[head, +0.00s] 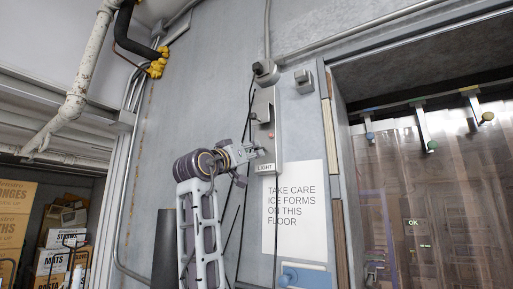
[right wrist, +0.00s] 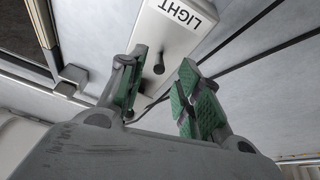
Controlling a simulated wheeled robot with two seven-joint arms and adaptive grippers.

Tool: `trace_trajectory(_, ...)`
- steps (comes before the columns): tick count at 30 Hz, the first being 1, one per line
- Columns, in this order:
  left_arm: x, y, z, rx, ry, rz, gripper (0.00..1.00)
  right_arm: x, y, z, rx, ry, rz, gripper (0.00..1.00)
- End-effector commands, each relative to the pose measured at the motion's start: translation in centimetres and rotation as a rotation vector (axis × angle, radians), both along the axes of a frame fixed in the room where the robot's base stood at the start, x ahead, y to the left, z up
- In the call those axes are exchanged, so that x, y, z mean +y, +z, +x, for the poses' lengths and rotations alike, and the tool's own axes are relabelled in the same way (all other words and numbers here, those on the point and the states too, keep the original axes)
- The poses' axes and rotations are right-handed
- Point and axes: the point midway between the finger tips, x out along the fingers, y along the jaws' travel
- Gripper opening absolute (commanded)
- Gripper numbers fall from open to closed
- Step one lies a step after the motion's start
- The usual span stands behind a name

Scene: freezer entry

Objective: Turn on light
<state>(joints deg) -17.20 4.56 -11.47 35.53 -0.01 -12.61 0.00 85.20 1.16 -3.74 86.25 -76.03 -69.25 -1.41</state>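The light switch box (head: 264,110) is a tall narrow grey metal box on the wall, with a white LIGHT label (head: 265,168) at its lower end. A small reddish part shows on its face in the head view. In the right wrist view the box (right wrist: 172,30) appears upside down, with a dark round knob or lever (right wrist: 158,69) on it. My right gripper (head: 254,153) is at the lower part of the box. In the right wrist view my right gripper (right wrist: 163,62) is open, its green-padded fingers apart, with the knob appearing between them. Contact cannot be told. My left gripper is not in view.
A paper sign (head: 294,207) about ice hangs below the box. Black cables run down the wall beside it. A doorway with strip curtains (head: 410,190) is at the right. Cartons (head: 62,235) stand at the far left.

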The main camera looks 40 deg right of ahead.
Motion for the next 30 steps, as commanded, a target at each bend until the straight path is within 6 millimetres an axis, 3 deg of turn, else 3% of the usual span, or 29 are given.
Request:
trace_trajectory(10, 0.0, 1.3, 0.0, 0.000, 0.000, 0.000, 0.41, -3.1, 1.4, 0.9, 0.001, -0.001, 0.001, 0.34)
trace_trajectory(24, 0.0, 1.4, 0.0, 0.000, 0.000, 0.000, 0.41, -3.6, 1.5, 1.0, 0.000, -0.001, 0.000, 0.34)
trace_trajectory(30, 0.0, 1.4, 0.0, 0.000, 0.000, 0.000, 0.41, -3.6, 1.5, 1.0, 0.000, 0.000, 0.000, 0.08)
